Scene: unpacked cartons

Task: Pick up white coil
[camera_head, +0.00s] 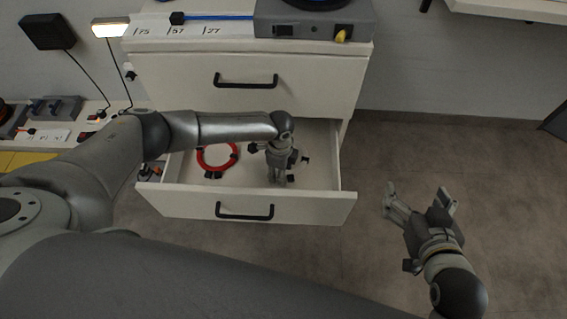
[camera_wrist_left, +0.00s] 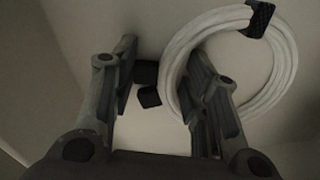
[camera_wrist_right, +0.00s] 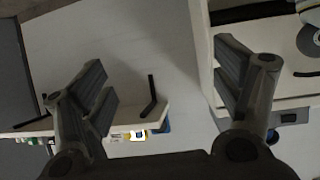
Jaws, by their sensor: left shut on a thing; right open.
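The white coil (camera_wrist_left: 285,60) lies in the open drawer and shows as a ring with a black tie in the left wrist view. Two small black blocks sit beside it. My left gripper (camera_head: 278,180) points down into the drawer, right of the red coil. In the left wrist view, my left gripper (camera_wrist_left: 165,85) is shut on the white coil, with its right finger over the ring's near left side. The exact contact is partly hidden by that finger. In the head view the gripper and arm hide the white coil. My right gripper (camera_head: 420,193) is open and empty above the floor.
A red coil (camera_head: 203,163) lies in the drawer's left half. The open drawer (camera_head: 300,208) has a black handle, with a closed drawer (camera_head: 320,92) above it. A grey box (camera_head: 355,22) stands on the cabinet top. The floor (camera_head: 500,170) right of the cabinet is clear.

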